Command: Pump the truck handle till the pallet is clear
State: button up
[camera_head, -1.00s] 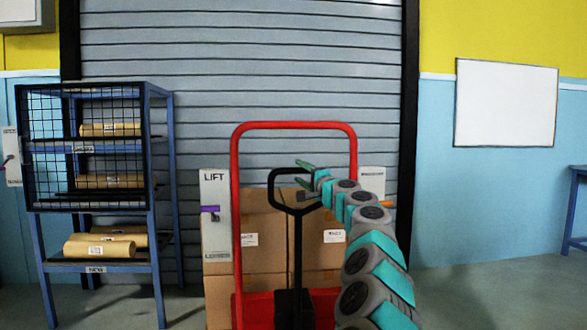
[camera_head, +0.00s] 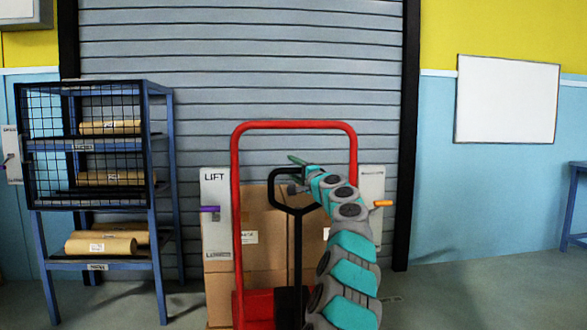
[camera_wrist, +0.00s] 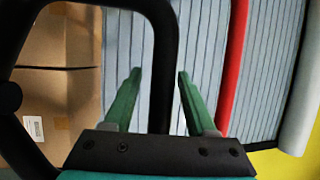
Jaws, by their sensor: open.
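The black truck handle (camera_head: 297,240) stands upright in front of stacked cardboard boxes (camera_head: 260,222), with a loop grip at its top. My gripper (camera_head: 296,173) is at the loop's top in the head view. In the wrist view my gripper (camera_wrist: 158,74) is open, with its two green fingers apart and a black bar of the handle (camera_wrist: 164,50) showing between them. I cannot tell how deep the bar sits between the fingers. The red truck frame (camera_head: 236,190) arches around the handle. The pallet and its gap to the floor are hidden.
A LIFT panel with a purple lever (camera_head: 210,209) stands left of the frame, and a panel with an orange lever (camera_head: 382,204) stands right. A blue rack (camera_head: 152,210) with kraft rolls is at left. A grey shutter (camera_head: 240,70) is behind. Open floor lies at right.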

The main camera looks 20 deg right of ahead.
grip_shut()
dwell(0.5)
dwell(1.0)
